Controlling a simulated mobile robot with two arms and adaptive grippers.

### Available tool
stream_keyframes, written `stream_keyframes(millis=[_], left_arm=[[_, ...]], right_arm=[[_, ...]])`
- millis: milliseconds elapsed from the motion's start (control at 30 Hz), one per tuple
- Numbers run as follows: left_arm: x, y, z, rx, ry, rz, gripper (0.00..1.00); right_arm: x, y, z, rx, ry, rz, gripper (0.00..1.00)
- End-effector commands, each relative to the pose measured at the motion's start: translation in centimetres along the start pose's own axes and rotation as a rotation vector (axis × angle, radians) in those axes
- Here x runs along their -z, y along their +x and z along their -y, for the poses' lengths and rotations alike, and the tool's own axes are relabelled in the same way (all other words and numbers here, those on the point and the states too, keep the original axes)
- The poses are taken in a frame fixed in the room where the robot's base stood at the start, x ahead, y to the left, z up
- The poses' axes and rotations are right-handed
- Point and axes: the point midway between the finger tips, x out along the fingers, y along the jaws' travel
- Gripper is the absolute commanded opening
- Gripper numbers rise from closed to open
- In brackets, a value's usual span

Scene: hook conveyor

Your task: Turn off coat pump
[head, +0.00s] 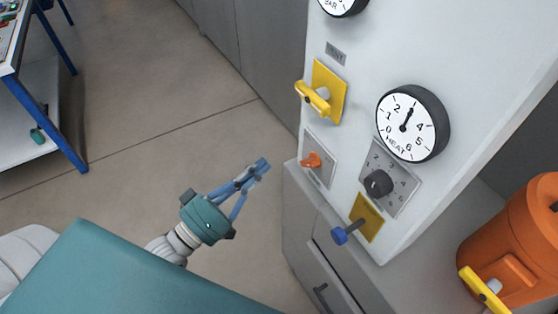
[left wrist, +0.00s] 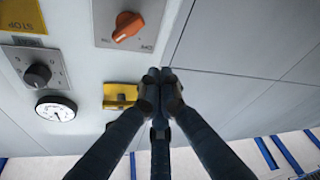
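A white control panel (head: 320,95) carries several controls; I cannot tell by label which is the coat pump's. An orange rotary knob (head: 312,160) sits on a grey plate; it also shows at the top of the left wrist view (left wrist: 128,26). A yellow handle (head: 314,97) on a yellow plate is above it, and shows in the left wrist view (left wrist: 120,95). A blue-ended lever (head: 340,235) sits on a lower yellow plate. My left gripper (head: 262,166) is to the left of the panel, apart from the knob. Its fingers meet at the tips (left wrist: 160,90), with nothing seen between them. My right gripper is out of view.
A black dial (head: 379,183) and a HEAT gauge (head: 412,123) are on the panel's right part. An orange tank (head: 518,245) with a yellow handle stands at the right. Grey cabinets are below and behind. The floor at left is clear up to a blue-legged table (head: 45,125).

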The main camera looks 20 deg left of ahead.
Motion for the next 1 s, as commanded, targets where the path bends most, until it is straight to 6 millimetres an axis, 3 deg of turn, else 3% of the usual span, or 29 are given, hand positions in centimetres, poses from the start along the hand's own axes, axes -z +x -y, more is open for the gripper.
stream_keyframes(millis=[500, 700, 1000], left_arm=[[-0.1, 9.8, -0.2, 0.000, -0.001, -0.001, 0.00], [-3.0, 8.4, 0.0, 0.003, -0.001, 0.001, 0.00], [-3.8, 8.1, 0.0, 0.000, 0.001, 0.000, 0.00]], right_arm=[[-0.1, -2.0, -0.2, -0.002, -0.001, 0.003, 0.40], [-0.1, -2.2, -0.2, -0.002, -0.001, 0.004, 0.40], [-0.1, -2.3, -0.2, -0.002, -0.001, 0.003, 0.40]])
